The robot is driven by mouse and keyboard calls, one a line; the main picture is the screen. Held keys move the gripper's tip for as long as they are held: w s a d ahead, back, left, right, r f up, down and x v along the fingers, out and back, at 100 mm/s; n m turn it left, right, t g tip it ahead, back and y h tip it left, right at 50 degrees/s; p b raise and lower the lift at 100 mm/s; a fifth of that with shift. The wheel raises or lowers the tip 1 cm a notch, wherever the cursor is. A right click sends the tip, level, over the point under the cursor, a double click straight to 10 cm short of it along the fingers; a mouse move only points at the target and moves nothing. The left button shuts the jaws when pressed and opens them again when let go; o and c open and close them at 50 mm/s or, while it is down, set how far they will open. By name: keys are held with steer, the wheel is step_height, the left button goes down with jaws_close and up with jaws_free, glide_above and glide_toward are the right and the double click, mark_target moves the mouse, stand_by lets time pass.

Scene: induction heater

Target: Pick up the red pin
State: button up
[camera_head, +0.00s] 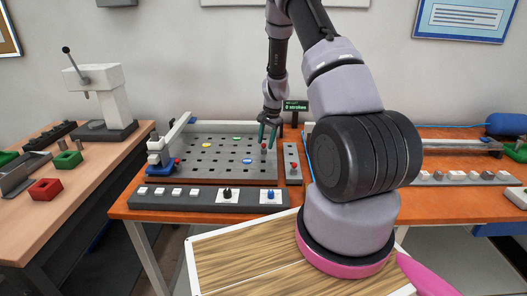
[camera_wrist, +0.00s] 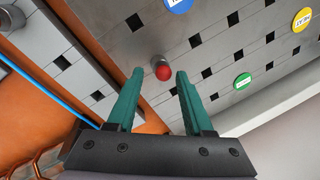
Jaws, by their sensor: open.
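The red pin, a grey stem with a round red head (camera_wrist: 163,72), stands on the grey perforated plate (camera_head: 215,170) near its right edge. It also shows between my fingers in the head view (camera_head: 264,147). My gripper (camera_wrist: 160,80), with two green fingers, is open over the plate. In the wrist view the red head lies between the two fingertips, with visible gaps on both sides. My gripper also shows in the head view (camera_head: 267,143). I cannot tell how far the fingertips are above the head.
A narrow grey block (camera_head: 292,176) with a red-topped piece stands right of the plate. Yellow, green and blue round markers lie on the plate. A control strip with knobs (camera_head: 208,198) runs along the front. A blue cable (camera_wrist: 48,87) passes near the gripper in the wrist view.

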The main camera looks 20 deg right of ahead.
mark_target(264, 150)
steer(key=shift+w+a+f, duration=0.1)
steer(key=shift+w+f, duration=0.05)
steer(key=shift+f, duration=0.6)
steer(key=shift+w+a+f, duration=0.1)
steer(key=shift+f, duration=0.6)
jaws_close()
steer(key=shift+r, duration=0.1)
